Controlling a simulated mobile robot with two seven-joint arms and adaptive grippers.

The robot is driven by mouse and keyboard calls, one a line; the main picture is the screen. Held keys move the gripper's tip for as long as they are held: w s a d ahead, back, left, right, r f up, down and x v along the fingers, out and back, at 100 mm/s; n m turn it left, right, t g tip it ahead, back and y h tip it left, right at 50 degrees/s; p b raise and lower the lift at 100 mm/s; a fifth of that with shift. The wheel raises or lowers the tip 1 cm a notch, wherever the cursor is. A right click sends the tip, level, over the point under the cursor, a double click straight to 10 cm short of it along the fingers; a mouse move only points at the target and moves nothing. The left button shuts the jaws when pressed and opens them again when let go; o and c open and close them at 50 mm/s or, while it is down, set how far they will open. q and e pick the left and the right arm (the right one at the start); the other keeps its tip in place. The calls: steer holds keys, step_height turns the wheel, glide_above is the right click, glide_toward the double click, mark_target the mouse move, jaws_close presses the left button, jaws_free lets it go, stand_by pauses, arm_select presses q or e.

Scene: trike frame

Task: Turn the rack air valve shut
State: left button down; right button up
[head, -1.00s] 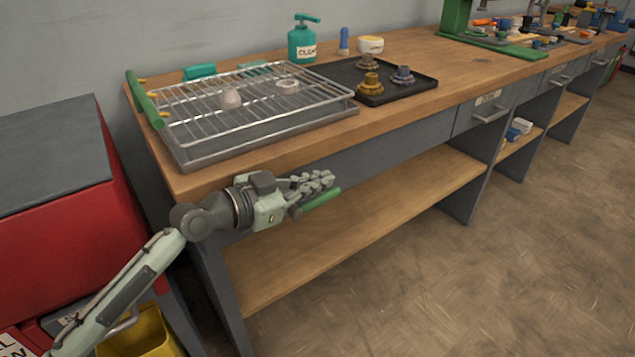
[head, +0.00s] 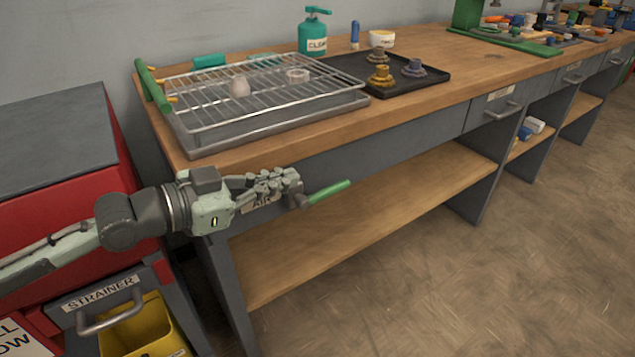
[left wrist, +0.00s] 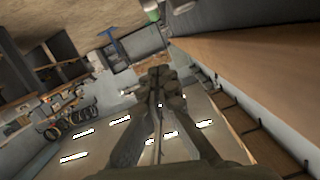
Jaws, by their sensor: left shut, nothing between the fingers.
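The rack air valve sits on the front face of the workbench, with a dark grey body (head: 299,201) and a green lever handle (head: 329,191). The handle points right and slightly up in the head view, roughly along the bench edge. An AIR label (head: 262,205) is partly visible left of the valve. My left gripper (head: 293,178) is shut and empty, its fingertips just above and left of the handle; I cannot tell whether they touch the valve. The shut fingers also show in the left wrist view (left wrist: 161,78). My right gripper is out of view.
The wooden bench (head: 290,142) carries a wire rack (head: 255,85) in a metal tray and a black tray (head: 432,82) with fittings. A red cabinet (head: 55,208) and yellow bin (head: 145,330) stand at left. The floor right of the bench is clear.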

arm_select(q)
steer(key=p, duration=0.2)
glide_above(337, 186)
steer(key=s+a, duration=0.2)
steer(key=s, duration=0.1)
steer(key=f, duration=0.4)
steer(key=shift+w+a+f+b, duration=0.1)
steer(key=shift+w+f+b, duration=0.2)
steer(key=shift+w+b, duration=0.1)
steer(key=shift+w+f, duration=0.15)
steer(key=shift+f, duration=0.55)
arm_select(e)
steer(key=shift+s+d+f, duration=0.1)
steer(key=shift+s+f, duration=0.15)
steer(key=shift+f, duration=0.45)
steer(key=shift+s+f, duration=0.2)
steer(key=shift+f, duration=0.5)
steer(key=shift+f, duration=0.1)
arm_select(q)
steer(key=shift+f+b, duration=0.65)
steer(key=shift+b, duration=0.05)
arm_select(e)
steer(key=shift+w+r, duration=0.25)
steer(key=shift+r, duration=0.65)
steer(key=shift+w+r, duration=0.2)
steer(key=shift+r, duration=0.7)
